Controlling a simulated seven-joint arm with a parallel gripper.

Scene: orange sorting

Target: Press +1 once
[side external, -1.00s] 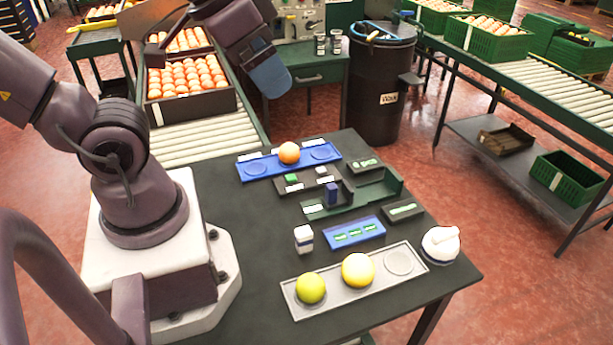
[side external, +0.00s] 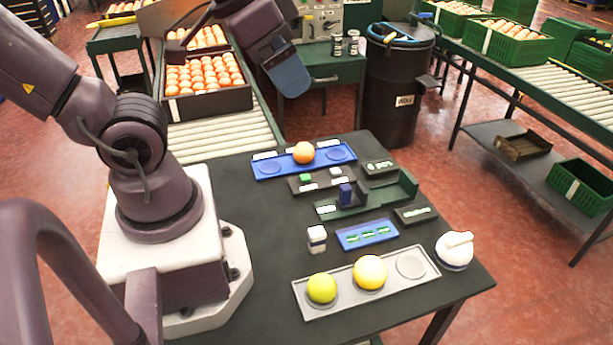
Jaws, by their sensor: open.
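A dark button box (side external: 322,182) sits on the table with a green button (side external: 306,178) and a whitish button (side external: 336,171). Small white labels lie beside the buttons, too small to read, so I cannot tell which one is +1. My gripper (side external: 291,80) is open, with blue-grey fingers, high above the far edge of the table. It is apart from the box and touches nothing. Behind the box, a blue tray (side external: 268,171) holds one orange (side external: 304,152) in its middle place.
A green holder (side external: 385,199) with a dark blue block (side external: 346,194) stands in front of the box. Nearer are a blue panel (side external: 350,237), a small white bottle (side external: 317,240), a grey tray (side external: 430,285) with two yellowish fruits, and a white domed object (side external: 454,251).

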